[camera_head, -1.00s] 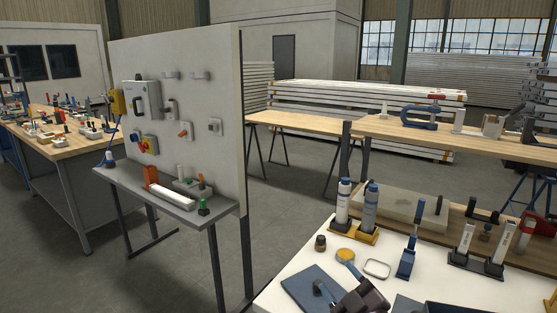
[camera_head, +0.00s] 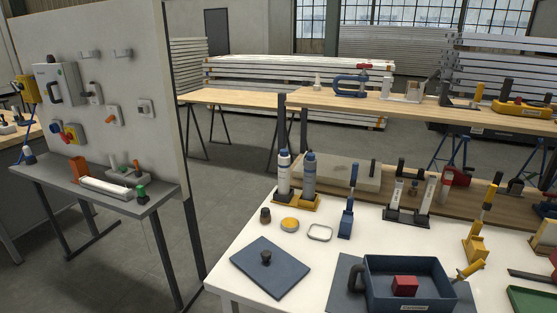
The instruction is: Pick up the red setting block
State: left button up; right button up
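The red setting block (camera_head: 405,286) sits inside a dark blue open tray (camera_head: 440,271) at the bottom of the view. The tray has a white label on its front wall and a dark handle (camera_head: 356,277) on its left side. The block's top and front show above the tray's front wall; its lower part is hidden. Neither of my grippers is in view.
The tray stands on a white table (camera_head: 222,268). A dark blue plate with a knob (camera_head: 272,270) lies left of it. Bottles (camera_head: 309,174), a blue clamp (camera_head: 347,212) and yellow clamps (camera_head: 476,245) stand around. A grey panel bench (camera_head: 60,182) is at left.

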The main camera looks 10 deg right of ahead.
aim_at(402, 285)
jog(key=z, duration=1.35)
